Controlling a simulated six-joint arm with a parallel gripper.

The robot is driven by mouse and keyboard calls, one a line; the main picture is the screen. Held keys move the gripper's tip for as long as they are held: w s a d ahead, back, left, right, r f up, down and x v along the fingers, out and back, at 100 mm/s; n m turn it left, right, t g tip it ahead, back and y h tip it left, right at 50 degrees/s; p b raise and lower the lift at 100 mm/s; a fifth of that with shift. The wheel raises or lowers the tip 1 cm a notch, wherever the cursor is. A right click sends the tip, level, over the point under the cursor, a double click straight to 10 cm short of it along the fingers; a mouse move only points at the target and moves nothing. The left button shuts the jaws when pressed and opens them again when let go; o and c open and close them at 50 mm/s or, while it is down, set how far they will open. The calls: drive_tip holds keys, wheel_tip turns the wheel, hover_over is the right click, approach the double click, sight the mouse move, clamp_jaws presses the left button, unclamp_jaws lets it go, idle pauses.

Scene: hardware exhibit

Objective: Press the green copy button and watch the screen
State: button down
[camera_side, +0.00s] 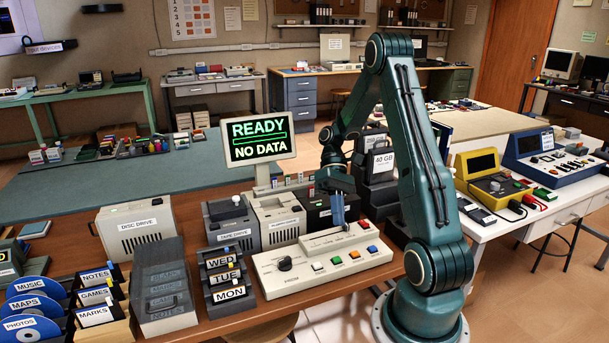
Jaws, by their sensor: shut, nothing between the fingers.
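The cream control panel (290,290) lies on the wooden bench. A red button (364,224) sits on the raised rear part.
A disc drive (138,226), a tape drive (232,226) and other boxes crowd behind and left of the panel. A stack of day-labelled cartridges (226,282) stands at its left. Blue discs (35,305) and label trays fill the left front. Yellow equipment (490,185) is at right.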

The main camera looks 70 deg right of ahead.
sight(335, 258)
drive_tip(key=shift+f, duration=0.15)
idle(0.3)
drive_tip(key=shift+f, duration=4.25)
drive_tip(key=shift+f, duration=0.8)
drive_tip(key=shift+r, duration=0.8)
drive_tip(key=shift+r, duration=2.55)
